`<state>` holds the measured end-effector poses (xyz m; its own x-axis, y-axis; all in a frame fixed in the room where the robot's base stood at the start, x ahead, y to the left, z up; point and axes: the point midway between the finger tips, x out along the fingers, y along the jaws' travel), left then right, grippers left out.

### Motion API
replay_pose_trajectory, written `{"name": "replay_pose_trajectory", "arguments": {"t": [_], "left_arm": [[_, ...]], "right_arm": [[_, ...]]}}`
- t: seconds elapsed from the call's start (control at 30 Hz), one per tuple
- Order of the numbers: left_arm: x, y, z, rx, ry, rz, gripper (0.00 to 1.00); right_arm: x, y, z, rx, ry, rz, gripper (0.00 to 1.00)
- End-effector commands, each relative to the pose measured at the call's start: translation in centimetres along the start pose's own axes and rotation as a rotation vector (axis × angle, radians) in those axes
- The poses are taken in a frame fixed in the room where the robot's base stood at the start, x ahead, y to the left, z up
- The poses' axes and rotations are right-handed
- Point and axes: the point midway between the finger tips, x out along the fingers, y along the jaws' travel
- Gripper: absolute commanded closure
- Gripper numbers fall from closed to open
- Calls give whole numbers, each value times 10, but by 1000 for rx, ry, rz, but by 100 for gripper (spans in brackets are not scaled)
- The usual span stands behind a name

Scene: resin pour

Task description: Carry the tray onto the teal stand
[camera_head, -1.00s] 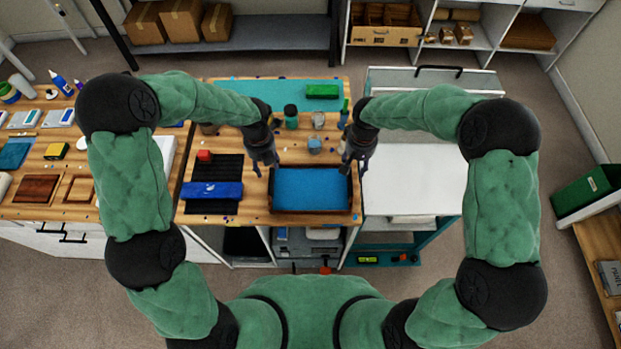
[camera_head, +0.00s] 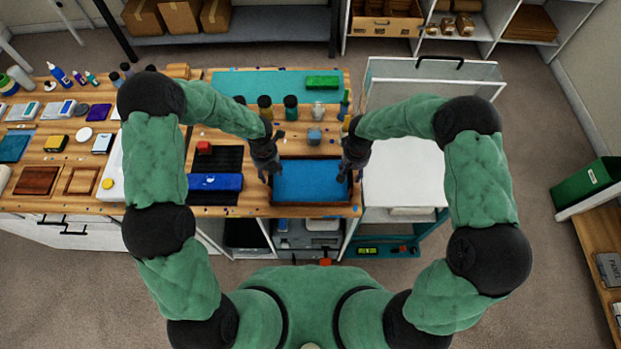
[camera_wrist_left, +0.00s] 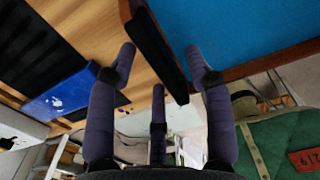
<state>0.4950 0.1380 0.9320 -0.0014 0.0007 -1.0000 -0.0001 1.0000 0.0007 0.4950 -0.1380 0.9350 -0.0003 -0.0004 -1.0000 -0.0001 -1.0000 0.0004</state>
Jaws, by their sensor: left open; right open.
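The tray has a blue floor (camera_head: 311,181) and a dark wooden rim. It lies flat near the front edge of the wooden bench, in the middle of the head view. My left gripper (camera_head: 267,173) is open at the tray's left wall. In the left wrist view its fingers (camera_wrist_left: 160,65) are spread either side of the dark tray wall (camera_wrist_left: 153,40), not closed on it. My right gripper (camera_head: 350,172) is open at the tray's right wall; its fingertips are small and partly hidden. The teal stand (camera_head: 432,236), with a white top, stands just right of the bench.
A blue object (camera_head: 215,182) lies on a black slatted mat (camera_head: 228,158) left of the tray, with a red block (camera_head: 204,147) behind. A blue-grey block (camera_head: 314,137) and several bottles stand behind the tray. The stand's white top (camera_head: 403,175) looks clear, apart from my right arm over it.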

Motion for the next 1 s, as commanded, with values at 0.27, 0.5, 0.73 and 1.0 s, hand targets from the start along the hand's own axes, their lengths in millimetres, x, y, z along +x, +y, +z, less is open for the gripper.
{"name": "replay_pose_trajectory", "arguments": {"t": [0.27,0.5,0.73,1.0], "left_arm": [[10,0,0,0,-1,-1,48],[10,0,0,0,-1,-1,57],[10,0,0,0,-1,-1,100],[9,0,1,0,-2,-1,100]], "right_arm": [[10,0,0,0,0,0,48],[10,0,0,0,0,0,57],[10,0,0,0,0,0,100],[10,0,0,0,1,-1,100]]}}
